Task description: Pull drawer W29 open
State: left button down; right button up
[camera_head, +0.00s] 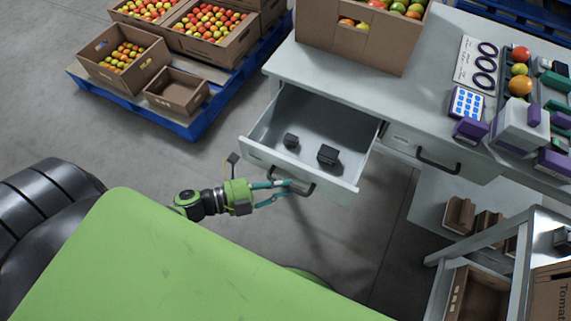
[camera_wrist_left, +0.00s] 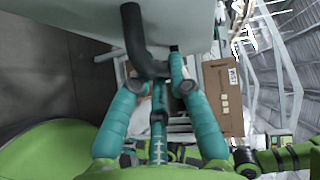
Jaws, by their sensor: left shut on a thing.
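A grey-white drawer (camera_head: 335,189) under the worktable stands pulled out, its inside showing. I cannot read a label on it. Its dark bar handle (camera_head: 304,190) is on the front panel, and also shows large in the left wrist view (camera_wrist_left: 134,35). My left gripper (camera_head: 289,187), with teal fingers, is shut on this handle from the front. In the left wrist view its fingers (camera_wrist_left: 160,80) close around the handle's lower end. My right gripper is not in view.
Two small dark boxes (camera_head: 328,155) (camera_head: 291,140) lie in the drawer. A closed drawer (camera_head: 440,155) is to its right. The worktable (camera_head: 330,75) carries a tomato carton (camera_head: 350,45). A blue pallet (camera_head: 190,128) with crates stands at back left. Floor left of the drawer is clear.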

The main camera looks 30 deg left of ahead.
pick_arm(q)
jog(key=shift+s, duration=0.4)
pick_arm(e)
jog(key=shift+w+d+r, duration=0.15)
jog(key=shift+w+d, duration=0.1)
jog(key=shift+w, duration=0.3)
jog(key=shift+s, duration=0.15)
pick_arm(q)
jog(key=c, duration=1.2)
grip_release()
jog(key=shift+o, duration=0.2)
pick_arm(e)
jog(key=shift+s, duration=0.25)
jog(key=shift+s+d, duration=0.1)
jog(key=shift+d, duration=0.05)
pick_arm(q)
jog(key=v, duration=1.2)
